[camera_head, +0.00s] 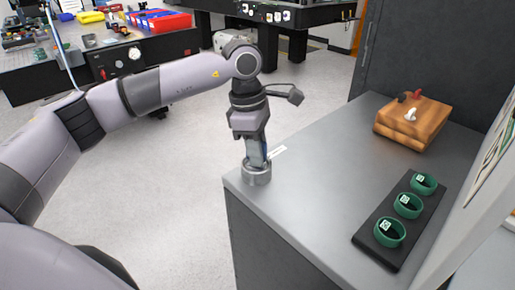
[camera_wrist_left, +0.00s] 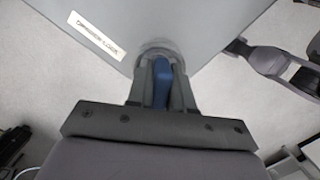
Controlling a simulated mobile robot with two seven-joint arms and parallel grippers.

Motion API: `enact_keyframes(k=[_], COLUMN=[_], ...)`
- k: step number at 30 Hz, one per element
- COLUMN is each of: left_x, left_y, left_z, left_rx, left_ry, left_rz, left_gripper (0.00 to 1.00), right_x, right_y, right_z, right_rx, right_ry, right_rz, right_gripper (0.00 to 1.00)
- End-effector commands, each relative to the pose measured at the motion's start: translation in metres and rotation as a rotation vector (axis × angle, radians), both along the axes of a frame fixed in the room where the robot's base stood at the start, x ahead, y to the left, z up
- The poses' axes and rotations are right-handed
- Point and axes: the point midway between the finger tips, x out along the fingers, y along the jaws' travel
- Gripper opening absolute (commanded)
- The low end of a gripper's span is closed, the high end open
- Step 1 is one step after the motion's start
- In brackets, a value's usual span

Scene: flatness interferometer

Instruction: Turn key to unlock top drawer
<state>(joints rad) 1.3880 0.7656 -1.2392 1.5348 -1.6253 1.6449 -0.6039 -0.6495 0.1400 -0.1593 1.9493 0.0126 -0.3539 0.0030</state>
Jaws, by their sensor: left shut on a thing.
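My left gripper (camera_head: 256,152) points straight down over the near left corner of the grey cabinet top (camera_head: 310,190). In the left wrist view its two fingers (camera_wrist_left: 161,85) are shut on a blue key (camera_wrist_left: 162,82), held upright between them. Under the fingertips is a round grey lock (camera_head: 257,174) on the cabinet top. The fingers hide where the key meets the lock, and I cannot tell how far it is turned. A white label reading "DRAWER LOCK" (camera_wrist_left: 95,35) lies beside the lock. The drawer fronts are not visible. My right gripper is not in view.
A black tray (camera_head: 375,248) with three green rings (camera_head: 408,205) lies at the right of the cabinet top. A wooden block (camera_head: 412,124) with small knobs stands at the back. The middle of the top is clear. A bench with coloured bins (camera_head: 165,21) stands far left.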

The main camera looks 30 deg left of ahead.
Motion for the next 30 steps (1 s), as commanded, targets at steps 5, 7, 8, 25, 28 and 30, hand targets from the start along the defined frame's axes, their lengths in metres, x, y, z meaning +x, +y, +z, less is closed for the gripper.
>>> enact_keyframes(k=[5,7,8,25,28,30], left_x=[0.0000,0.0001,0.0001,-0.0005,-0.0007,-0.0008], left_y=[0.0001,0.0001,0.0001,-0.0003,-0.0002,-0.0002], left_z=[-0.0042,-0.0046,-0.0046,-0.0043,-0.0043,-0.0042], left_rx=[0.000,0.000,0.000,-0.001,-0.001,-0.001], left_ry=[0.000,0.000,0.000,0.001,0.000,0.000], left_rz=[0.000,0.000,0.000,-0.232,-0.284,-0.299], left_gripper=[0.00,0.00,0.00,0.00,0.00,0.00], right_x=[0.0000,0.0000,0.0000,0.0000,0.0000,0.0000], right_y=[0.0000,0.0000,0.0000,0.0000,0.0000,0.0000], right_z=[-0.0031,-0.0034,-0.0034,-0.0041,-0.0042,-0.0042], right_rx=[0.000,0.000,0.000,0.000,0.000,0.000], right_ry=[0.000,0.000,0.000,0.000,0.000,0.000], right_rz=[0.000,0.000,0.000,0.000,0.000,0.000], right_gripper=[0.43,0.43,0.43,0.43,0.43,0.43])
